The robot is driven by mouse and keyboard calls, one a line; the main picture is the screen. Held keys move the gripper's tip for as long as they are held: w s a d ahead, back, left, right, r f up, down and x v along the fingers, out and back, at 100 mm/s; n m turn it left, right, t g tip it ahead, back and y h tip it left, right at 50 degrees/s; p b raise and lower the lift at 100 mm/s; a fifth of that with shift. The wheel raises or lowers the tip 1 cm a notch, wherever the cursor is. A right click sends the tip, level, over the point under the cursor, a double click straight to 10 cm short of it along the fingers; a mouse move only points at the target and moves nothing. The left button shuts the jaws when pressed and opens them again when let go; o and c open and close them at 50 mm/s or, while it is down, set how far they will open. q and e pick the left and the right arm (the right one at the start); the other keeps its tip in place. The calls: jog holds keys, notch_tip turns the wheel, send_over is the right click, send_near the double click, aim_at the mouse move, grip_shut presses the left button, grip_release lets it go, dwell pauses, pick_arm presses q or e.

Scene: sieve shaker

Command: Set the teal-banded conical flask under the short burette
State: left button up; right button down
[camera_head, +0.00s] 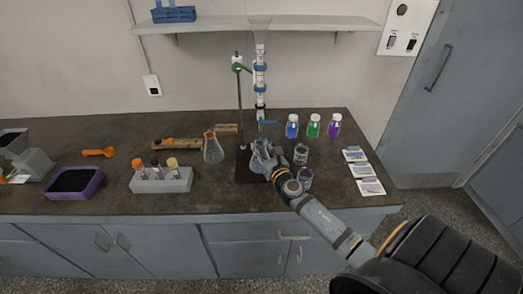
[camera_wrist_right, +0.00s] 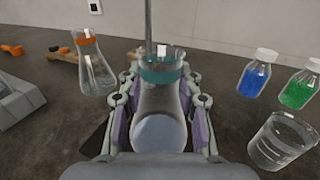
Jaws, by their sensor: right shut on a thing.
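The teal-banded conical flask (camera_wrist_right: 160,100) stands upright between the fingers of my right gripper (camera_wrist_right: 160,125), which is shut on it. In the head view the flask (camera_head: 261,156) is over the dark base of the burette stand (camera_head: 240,95), close to the rod. I cannot tell whether it touches the base. The burette (camera_head: 260,75), with blue bands and a blue tap (camera_head: 267,122), is clamped above and slightly behind the flask. The right gripper (camera_head: 270,165) reaches in from the lower right. An orange-banded conical flask (camera_head: 212,148) stands to the left. My left gripper is not in view.
Clear glass beakers (camera_head: 301,154) stand right of the gripper. Bottles with blue (camera_head: 292,127), green and purple contents stand behind them. A grey rack with vials (camera_head: 160,180) is at the front left. A wall shelf (camera_head: 330,25) hangs above.

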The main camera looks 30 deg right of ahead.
jog(key=c, duration=0.9)
grip_release()
jog(key=shift+s, duration=0.2)
jog(key=shift+s+a+b, duration=0.3)
jog(key=shift+s+b, duration=0.15)
jog(key=shift+s, duration=1.5)
jog(key=shift+s+a+b, duration=0.35)
jog(key=shift+s+b, duration=0.05)
jog(key=shift+s, duration=1.5)
jog(key=shift+s+a+b, duration=0.3)
jog(key=shift+s+b, duration=0.15)
jog(key=shift+s, duration=1.5)
